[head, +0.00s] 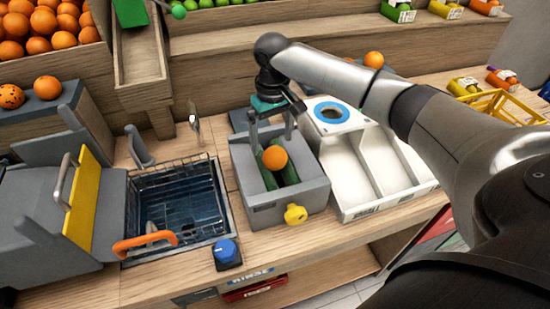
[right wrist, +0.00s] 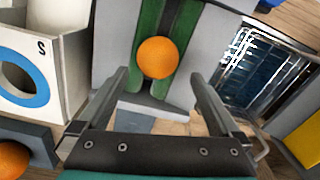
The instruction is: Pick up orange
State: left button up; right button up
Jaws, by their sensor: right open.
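An orange (head: 274,158) rests on the green strips (head: 284,174) inside a grey box-like holder (head: 262,205) with a yellow knob. It also shows in the right wrist view (right wrist: 157,58), ahead of the fingertips. My right gripper (head: 270,128) is above and behind the holder, pointing toward the orange. In the right wrist view, my right gripper (right wrist: 158,82) is open and empty, its two fingers apart with the orange just beyond them. My left gripper is not in view.
A white divided tray (head: 345,185) with a blue ring stands right of the holder. A sink with a wire basket (head: 180,205) lies to the left. A blue knob (head: 227,252) sits in front. Other oranges (head: 47,88) lie on a grey ramp at left.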

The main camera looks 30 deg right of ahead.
aim_at(275, 149)
jog(key=f, duration=0.4)
jog(key=shift+s+d, duration=0.2)
jog(key=shift+s, duration=0.2)
jog(key=shift+f, duration=0.4)
